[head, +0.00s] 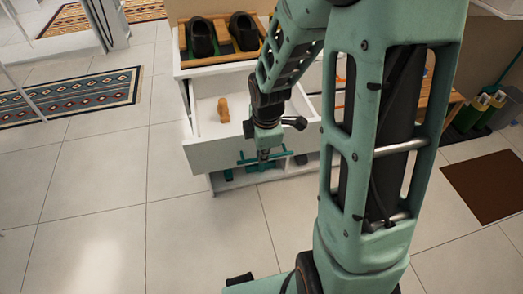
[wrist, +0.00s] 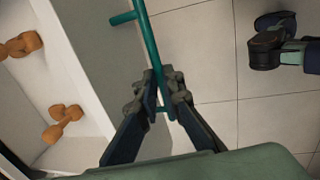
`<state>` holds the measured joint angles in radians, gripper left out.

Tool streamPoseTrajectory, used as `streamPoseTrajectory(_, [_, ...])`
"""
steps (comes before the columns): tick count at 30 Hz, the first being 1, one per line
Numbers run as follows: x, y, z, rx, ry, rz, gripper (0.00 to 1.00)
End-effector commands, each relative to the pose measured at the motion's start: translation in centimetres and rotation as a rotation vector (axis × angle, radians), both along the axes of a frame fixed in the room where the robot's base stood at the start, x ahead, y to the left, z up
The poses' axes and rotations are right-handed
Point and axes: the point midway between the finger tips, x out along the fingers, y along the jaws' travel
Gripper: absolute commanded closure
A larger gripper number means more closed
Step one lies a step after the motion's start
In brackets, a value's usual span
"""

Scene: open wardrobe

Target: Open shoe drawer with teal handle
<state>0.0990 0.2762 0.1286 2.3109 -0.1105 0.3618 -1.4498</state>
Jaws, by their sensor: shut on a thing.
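The shoe drawer (head: 212,153) is a white drawer in a low white cabinet, and it stands pulled out with its inside showing. Its teal bar handle (head: 247,162) is on the front panel, and it also shows in the wrist view (wrist: 147,35). My gripper (head: 264,154) is at the handle in front of the drawer. In the wrist view its dark fingers (wrist: 158,97) are closed around the lower part of the bar. Brown-orange shoe-tree-like pieces (wrist: 62,121) lie in the drawer, and one shows in the head view (head: 223,109).
Black shoes (head: 201,39) stand on a wooden rack on the cabinet top. A patterned rug (head: 75,98) lies at left and a brown mat (head: 487,186) at right. A bench with bottle-like items (head: 484,101) is at right. The tiled floor before the drawer is clear.

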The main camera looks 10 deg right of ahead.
Motion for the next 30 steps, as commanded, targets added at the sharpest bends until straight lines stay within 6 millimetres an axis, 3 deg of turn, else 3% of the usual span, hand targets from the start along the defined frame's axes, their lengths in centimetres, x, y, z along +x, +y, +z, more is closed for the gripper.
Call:
streamPoseTrajectory(11, [-0.1,0.0,0.0,0.0,0.0,0.0,1.0])
streamPoseTrajectory(12, [-0.1,0.0,0.0,0.0,0.0,0.0,0.91])
streamPoseTrajectory(17, [0.0,0.0,0.0,0.0,0.0,0.0,0.74])
streamPoseTrajectory(26, [0.0,0.0,0.1,0.0,-0.001,0.0,0.74])
streamPoseTrajectory(30, [-0.1,0.0,1.1,0.0,-0.003,0.0,0.74])
